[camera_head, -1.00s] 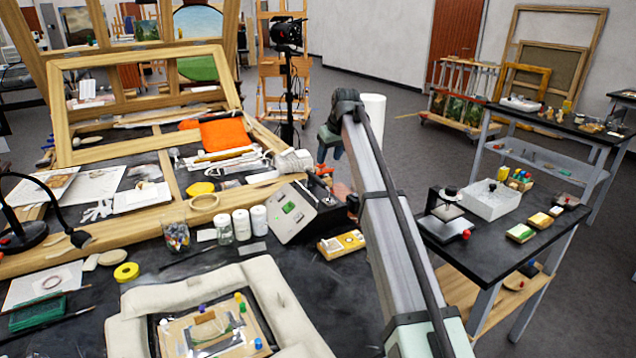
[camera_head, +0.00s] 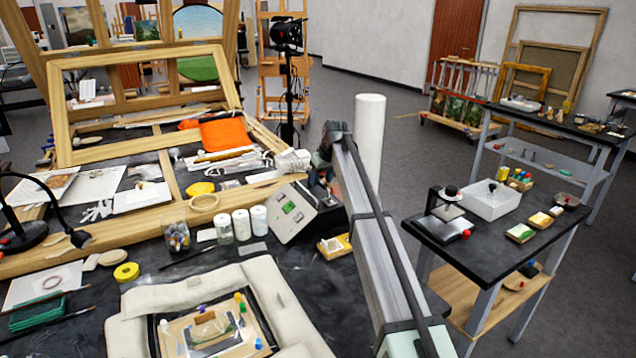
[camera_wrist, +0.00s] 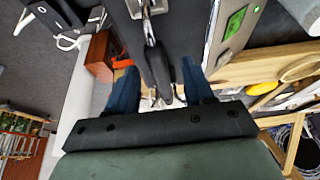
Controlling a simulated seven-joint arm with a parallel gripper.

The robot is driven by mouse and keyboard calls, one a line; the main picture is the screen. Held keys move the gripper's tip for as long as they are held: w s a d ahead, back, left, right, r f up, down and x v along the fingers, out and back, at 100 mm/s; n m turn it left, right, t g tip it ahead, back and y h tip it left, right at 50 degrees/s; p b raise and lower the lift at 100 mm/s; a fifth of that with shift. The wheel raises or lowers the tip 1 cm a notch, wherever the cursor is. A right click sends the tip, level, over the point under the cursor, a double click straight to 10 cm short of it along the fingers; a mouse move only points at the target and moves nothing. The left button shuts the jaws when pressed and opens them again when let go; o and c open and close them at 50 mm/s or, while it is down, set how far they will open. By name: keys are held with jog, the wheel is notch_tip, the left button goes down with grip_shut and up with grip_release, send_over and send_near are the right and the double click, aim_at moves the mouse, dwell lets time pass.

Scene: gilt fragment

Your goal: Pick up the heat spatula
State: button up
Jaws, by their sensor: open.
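What looks like the heat spatula (camera_wrist: 156,62), a slim dark tool with paler metal parts near its ends, shows in the wrist view. It appears between the two blue fingers of my open gripper (camera_wrist: 160,72), with a visible space on each side. I cannot tell how far it lies in depth from the fingertips. The grey control box with a green display (camera_head: 291,212) stands close by; it also shows in the wrist view (camera_wrist: 232,25). In the head view my gripper (camera_head: 321,178) is behind the box's right end, partly hidden, and the spatula cannot be made out.
A padded frame with a small panel (camera_head: 285,305) lies in front. A tall white cylinder (camera_head: 369,140) rises behind my arm. A side table (camera_head: 480,235) stands to the right.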

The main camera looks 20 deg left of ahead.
jog(key=x, duration=0.2)
jog(key=shift+w+a+f, duration=0.1)
jog(key=shift+f, duration=0.15)
grip_shut()
dwell(0.3)
